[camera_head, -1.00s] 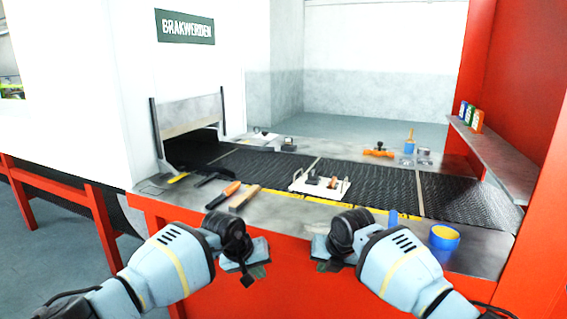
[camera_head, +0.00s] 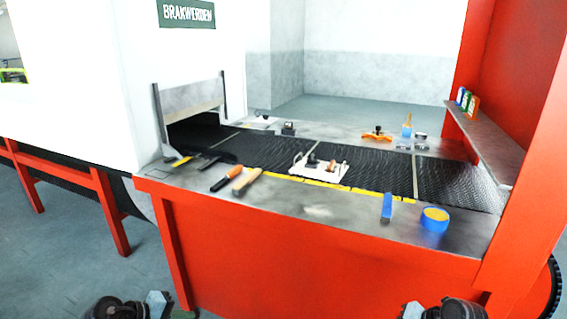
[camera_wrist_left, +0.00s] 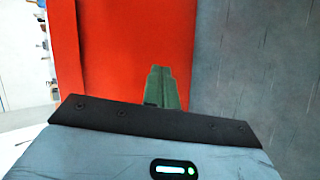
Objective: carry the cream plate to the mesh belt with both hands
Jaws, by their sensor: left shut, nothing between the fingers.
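The cream plate (camera_head: 318,175), a pale flat board with small dark and brown parts on it, lies on the black mesh belt (camera_head: 265,153) close to its front yellow edge line. No gripper touches it. My left gripper (camera_head: 181,314) is low at the bottom edge of the head view, in front of the bench and well away from the plate. In the left wrist view its greenish fingers (camera_wrist_left: 162,88) are together and empty, before a red panel. My right gripper (camera_head: 412,311) is only partly in the head view at the bottom; its fingertips are cut off.
On the front steel ledge lie an orange-handled tool (camera_head: 227,180), a wooden-handled tool (camera_head: 246,181), a blue tool (camera_head: 387,207) and a blue tape roll (camera_head: 434,219). A red post (camera_head: 530,170) and a shelf (camera_head: 490,140) bound the right. The floor at left has free room.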

